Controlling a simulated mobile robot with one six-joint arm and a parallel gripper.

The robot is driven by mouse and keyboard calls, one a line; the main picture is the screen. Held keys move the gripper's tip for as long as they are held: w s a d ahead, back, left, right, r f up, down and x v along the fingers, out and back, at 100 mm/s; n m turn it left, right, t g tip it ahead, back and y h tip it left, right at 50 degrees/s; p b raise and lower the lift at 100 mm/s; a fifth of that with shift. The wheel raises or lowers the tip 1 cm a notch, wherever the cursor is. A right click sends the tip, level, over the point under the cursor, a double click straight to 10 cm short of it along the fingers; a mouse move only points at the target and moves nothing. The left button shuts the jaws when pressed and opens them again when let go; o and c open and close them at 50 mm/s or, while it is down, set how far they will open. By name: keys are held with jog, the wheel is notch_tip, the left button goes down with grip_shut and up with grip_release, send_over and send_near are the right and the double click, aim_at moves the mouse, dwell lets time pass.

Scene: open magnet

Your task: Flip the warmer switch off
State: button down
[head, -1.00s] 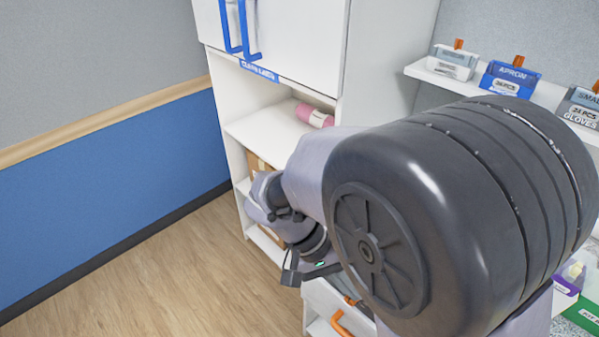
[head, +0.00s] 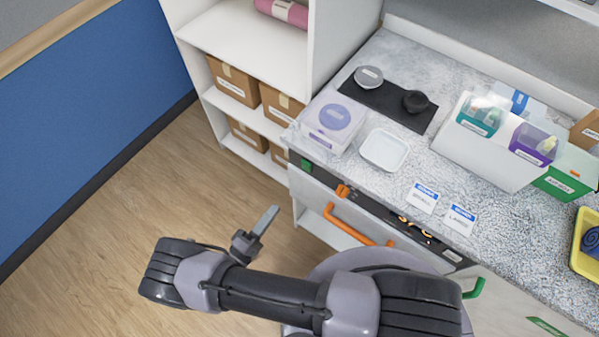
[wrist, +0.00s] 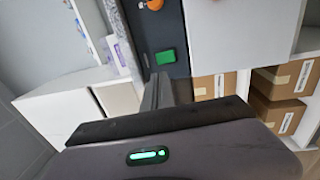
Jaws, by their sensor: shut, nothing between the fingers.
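A green rectangular switch (head: 306,165) sits at the left end of a dark panel (head: 375,209) along the counter's front edge. An orange knob (head: 343,191) is to its right. The wrist view also shows the green switch (wrist: 166,57), with the orange knob (wrist: 155,4) above it. My gripper (head: 272,212) is shut and empty, in front of the counter's left end and below and left of the switch in the head view. In the wrist view, my gripper (wrist: 160,80) points up towards the panel, its tips just left of and below the switch in the picture. I see no contact.
An orange drawer handle (head: 350,224) and a green handle (head: 474,289) stick out below the panel. Shelves with cardboard boxes (head: 282,103) stand left of the counter. The floor at left is clear.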

aim_at(306, 166)
jog(key=b+x, duration=0.1)
jog(key=x, duration=1.2)
jog(key=shift+w+d+r, duration=0.15)
jog(key=shift+w+d, duration=0.15)
jog(key=shift+w, duration=0.15)
jog(key=shift+w+r, duration=0.1)
jog(key=shift+w, duration=0.05)
jog(key=shift+a, duration=0.1)
jog(key=r+v, duration=0.3)
jog(key=v, duration=1)
jog(key=shift+s, duration=0.45)
jog(key=shift+a+r, duration=0.1)
